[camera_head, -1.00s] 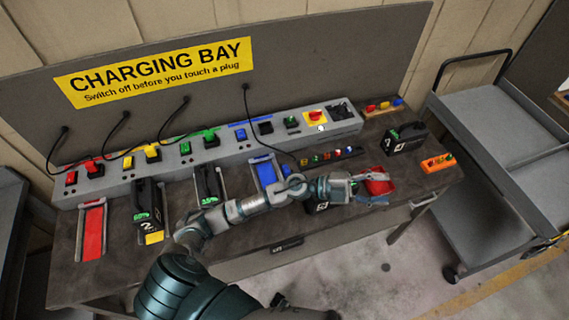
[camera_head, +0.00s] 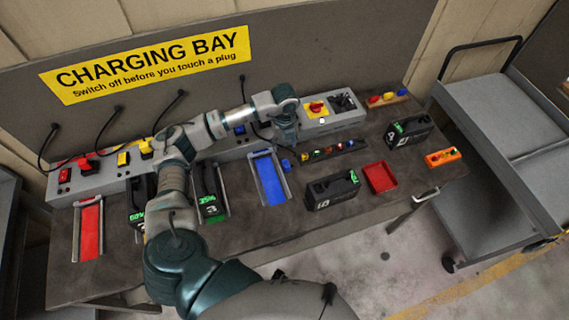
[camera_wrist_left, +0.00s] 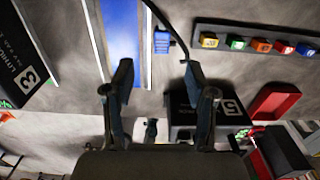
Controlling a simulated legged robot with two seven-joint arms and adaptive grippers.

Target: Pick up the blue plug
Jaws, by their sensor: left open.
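The blue plug (camera_head: 286,165) lies on the bench at the right edge of the blue-floored bay (camera_head: 269,180). In the left wrist view the plug (camera_wrist_left: 162,42) shows beside the blue strip, with a black cable curving past it. My left gripper (camera_head: 287,148) points down just behind the plug in the head view. In the wrist view its open fingers (camera_wrist_left: 157,75) stand apart with nothing between them, and the plug appears beyond the gap between their tips. My right gripper is not in view.
Battery 5 (camera_head: 333,190) and a red tray (camera_head: 380,177) stand to the right. A strip of coloured blocks (camera_head: 333,149) lies behind them. The grey charger housing (camera_head: 110,185) runs along the back, partly hidden by my arm. Battery 3 (camera_head: 209,192) stands left of the blue bay.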

